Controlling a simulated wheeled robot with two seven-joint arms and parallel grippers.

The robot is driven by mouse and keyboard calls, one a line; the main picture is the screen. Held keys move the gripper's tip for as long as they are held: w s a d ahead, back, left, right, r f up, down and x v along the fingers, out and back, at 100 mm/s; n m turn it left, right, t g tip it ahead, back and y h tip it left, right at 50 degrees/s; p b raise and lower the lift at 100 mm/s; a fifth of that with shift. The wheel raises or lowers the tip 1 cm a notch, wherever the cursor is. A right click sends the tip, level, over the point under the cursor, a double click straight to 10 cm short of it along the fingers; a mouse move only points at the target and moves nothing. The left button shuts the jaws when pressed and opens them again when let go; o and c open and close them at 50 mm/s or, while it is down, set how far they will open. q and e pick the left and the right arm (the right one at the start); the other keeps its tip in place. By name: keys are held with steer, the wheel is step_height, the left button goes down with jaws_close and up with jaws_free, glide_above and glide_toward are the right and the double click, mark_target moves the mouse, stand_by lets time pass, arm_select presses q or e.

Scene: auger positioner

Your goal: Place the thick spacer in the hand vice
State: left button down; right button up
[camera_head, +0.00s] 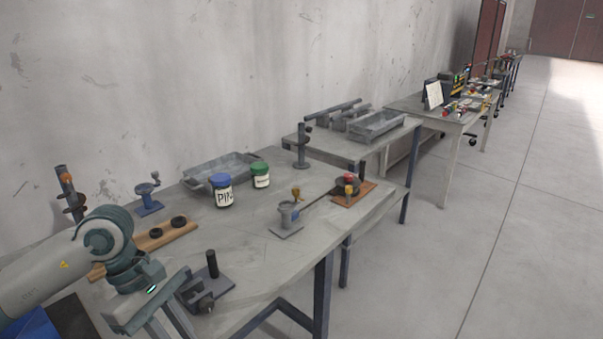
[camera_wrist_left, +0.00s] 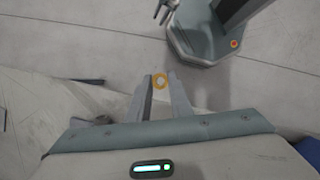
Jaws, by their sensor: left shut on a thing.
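My left gripper (camera_head: 168,322) is at the bottom left of the head view, beside the table's near edge, with its fingertips cut off by the frame. The ring is between the fingertips, above the floor. A dark clamp-like tool with an upright black handle (camera_head: 212,264), possibly the hand vice, stands on the table just right of the gripper. I cannot tell its jaw opening. My right gripper is not recognisable in either view.
A wooden board (camera_head: 165,238) carries two black rings (camera_head: 168,227). A blue-lidded jar (camera_head: 222,192), a green-lidded jar (camera_head: 260,176), a grey tray (camera_head: 205,178) and a small grey stand (camera_head: 287,217) are farther back. The table's middle is mostly clear.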

arm_select(q)
steer(key=m, duration=0.2)
steer(key=f+m+g+y, duration=0.1)
steer(key=m, duration=0.1)
steer(key=m+g, duration=0.1)
steer(key=m, duration=0.1)
steer(key=shift+w+d+f, duration=0.15)
steer(key=shift+f, duration=0.15)
steer(key=m+y, duration=0.1)
steer(key=m, duration=0.1)
steer(key=f+m+y, duration=0.1)
steer(key=m, duration=0.1)
steer(key=shift+m+g, duration=0.3)
steer(key=shift+m, duration=0.1)
steer(key=m, duration=0.1)
steer(key=m+y, duration=0.1)
steer(key=m, duration=0.1)
steer(key=shift+f, duration=0.3)
steer(key=shift+w, duration=0.1)
